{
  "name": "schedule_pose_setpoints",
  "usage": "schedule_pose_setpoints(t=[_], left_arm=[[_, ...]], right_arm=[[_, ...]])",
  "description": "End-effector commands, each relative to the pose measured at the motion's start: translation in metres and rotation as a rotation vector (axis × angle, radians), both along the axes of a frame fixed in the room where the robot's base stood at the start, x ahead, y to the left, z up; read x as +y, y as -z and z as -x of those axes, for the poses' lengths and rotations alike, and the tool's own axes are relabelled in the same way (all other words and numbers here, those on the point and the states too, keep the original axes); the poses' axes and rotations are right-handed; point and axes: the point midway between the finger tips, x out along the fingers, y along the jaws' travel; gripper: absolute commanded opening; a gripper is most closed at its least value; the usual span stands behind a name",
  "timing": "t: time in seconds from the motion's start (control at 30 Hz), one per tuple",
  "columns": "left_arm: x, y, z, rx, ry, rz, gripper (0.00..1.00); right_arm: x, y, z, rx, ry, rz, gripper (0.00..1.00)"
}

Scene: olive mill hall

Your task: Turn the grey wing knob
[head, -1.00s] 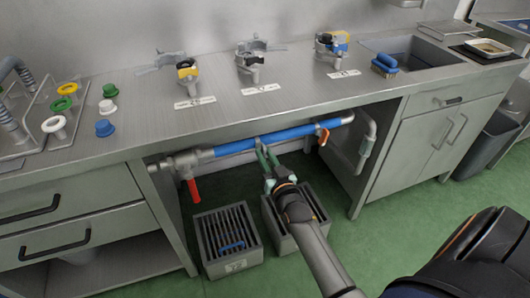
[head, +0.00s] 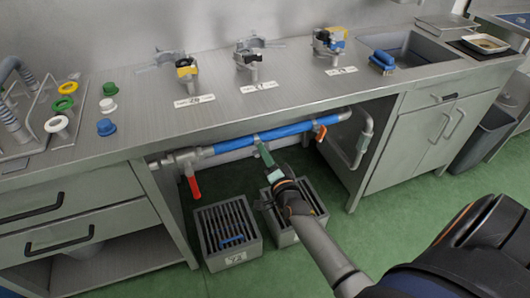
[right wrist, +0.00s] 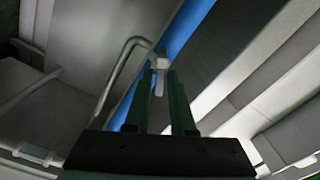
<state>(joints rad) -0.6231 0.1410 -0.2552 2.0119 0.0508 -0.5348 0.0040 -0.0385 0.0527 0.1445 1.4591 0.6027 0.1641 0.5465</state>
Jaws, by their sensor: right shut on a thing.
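The grey wing knob (right wrist: 160,76) sits on the blue pipe under the counter. In the right wrist view it is between my two green fingers, its lower part reaching down between them. My right gripper (head: 264,150) is shut on it, with the fingers coming up to the pipe from below and in front. The right gripper also shows in the right wrist view (right wrist: 162,72). In the head view the fingers hide most of the knob. The blue pipe (head: 290,130) runs along under the counter edge. My left gripper is in neither current view.
A red lever (head: 194,187) hangs from the pipe's left end, and an orange handle (head: 322,133) is to the right of the knob. Two grated grey bins (head: 206,250) stand on the floor below. Cabinets flank the opening; green floor is clear in front.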

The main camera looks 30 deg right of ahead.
Motion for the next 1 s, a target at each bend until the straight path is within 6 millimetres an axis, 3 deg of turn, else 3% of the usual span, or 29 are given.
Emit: schedule_pose_setpoints(t=[0.5, 1.0], left_arm=[[0.0002, 0.0066, 0.0025, 0.004, 0.000, -0.001, 0.50], [0.0021, 0.0085, 0.0055, 0.009, -0.001, -0.003, 0.50]], right_arm=[[-0.0019, -0.0005, -0.0011, -0.100, 0.001, -0.381, 0.00], [-0.0020, -0.0008, -0.0012, -0.125, 0.001, -0.488, 0.00]])
